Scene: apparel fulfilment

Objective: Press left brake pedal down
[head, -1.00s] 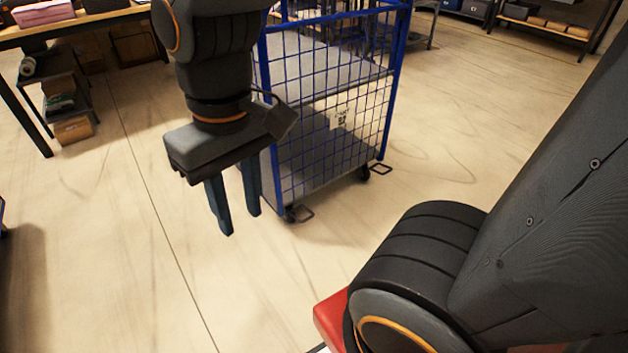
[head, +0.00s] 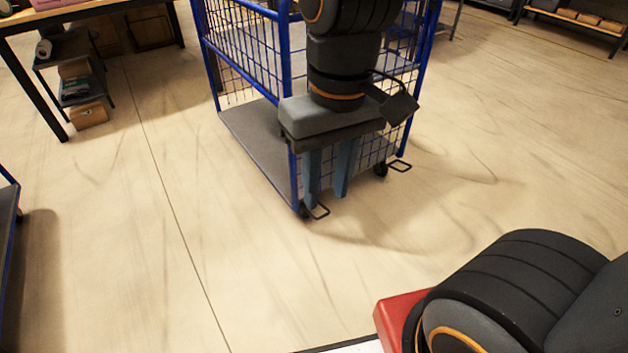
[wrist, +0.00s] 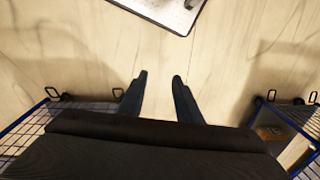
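The blue wire-mesh cart (head: 289,50) stands on the floor in the middle of the head view, partly hidden by my arm. Its left brake pedal (head: 319,211), a thin black loop, sticks out by the front left caster. The right brake pedal (head: 399,166) sticks out by the other front caster. My gripper (head: 327,200) points down, open and empty, its fingertips just above the left pedal in the picture. The height gap is unclear. The wrist view shows my gripper (wrist: 159,76) with its fingers apart, a pedal (wrist: 118,92) beside the left finger.
Another blue-framed cart (head: 8,225) is cut off at the left edge. A table (head: 95,12) with a small shelf of boxes stands at the back left. The wrist view has a second cart (wrist: 285,112) at right. The floor in front of the middle cart is clear.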

